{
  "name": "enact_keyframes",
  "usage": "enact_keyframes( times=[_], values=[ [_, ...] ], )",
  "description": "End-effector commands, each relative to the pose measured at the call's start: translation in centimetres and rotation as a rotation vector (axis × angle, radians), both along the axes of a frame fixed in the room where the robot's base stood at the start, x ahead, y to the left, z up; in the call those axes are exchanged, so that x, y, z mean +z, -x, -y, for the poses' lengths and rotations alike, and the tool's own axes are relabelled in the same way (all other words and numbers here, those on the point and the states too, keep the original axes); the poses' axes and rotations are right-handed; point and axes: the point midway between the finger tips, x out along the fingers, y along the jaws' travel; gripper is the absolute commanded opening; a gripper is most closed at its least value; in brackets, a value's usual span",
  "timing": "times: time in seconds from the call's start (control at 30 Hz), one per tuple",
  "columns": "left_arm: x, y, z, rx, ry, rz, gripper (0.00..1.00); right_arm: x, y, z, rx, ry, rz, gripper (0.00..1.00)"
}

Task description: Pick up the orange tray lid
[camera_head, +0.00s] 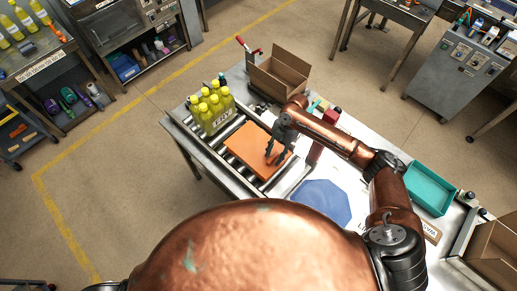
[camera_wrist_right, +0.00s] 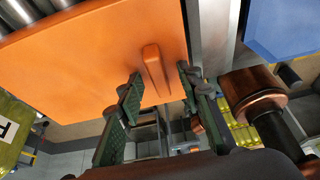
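The orange tray lid (camera_head: 243,143) lies flat on the roller conveyor, beside a crate of yellow bottles. In the right wrist view, the lid (camera_wrist_right: 75,65) fills the upper left, with a raised orange bar handle (camera_wrist_right: 153,68) near its edge. My right gripper (camera_head: 276,154) is over the lid's right part. In the wrist view, its two green-padded fingers (camera_wrist_right: 159,75) are apart, one on each side of the handle, with gaps visible. Whether the fingertips touch the lid is unclear. My left gripper does not show.
The crate of yellow bottles (camera_head: 212,109) stands just left of the lid. An open cardboard box (camera_head: 279,76) is behind it. A blue mat (camera_head: 321,201) lies to the right, with a teal tray (camera_head: 429,188) beyond. Conveyor rails border the lid.

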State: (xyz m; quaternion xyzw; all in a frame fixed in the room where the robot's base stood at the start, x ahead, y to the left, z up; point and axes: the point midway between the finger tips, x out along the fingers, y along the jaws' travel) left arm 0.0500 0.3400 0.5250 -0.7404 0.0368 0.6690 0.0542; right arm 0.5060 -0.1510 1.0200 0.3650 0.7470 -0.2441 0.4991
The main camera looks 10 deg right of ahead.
Motion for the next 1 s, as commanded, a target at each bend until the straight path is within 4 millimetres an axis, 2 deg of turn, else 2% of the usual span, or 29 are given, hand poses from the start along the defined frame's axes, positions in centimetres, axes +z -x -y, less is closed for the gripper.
enact_keyframes(
  times=[0.07, 0.5, 1.0],
  values=[
    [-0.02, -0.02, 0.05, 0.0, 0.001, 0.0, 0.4, 0.0, -0.01, -0.01, 0.0, 0.0, 0.0, 0.31],
    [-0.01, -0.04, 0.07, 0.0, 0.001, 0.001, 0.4, 0.04, -0.03, -0.01, 0.001, 0.0, 0.0, 0.01],
    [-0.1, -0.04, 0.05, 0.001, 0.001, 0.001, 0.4, 0.21, -0.08, -0.03, 0.001, 0.0, 0.002, 0.0]
  ],
)
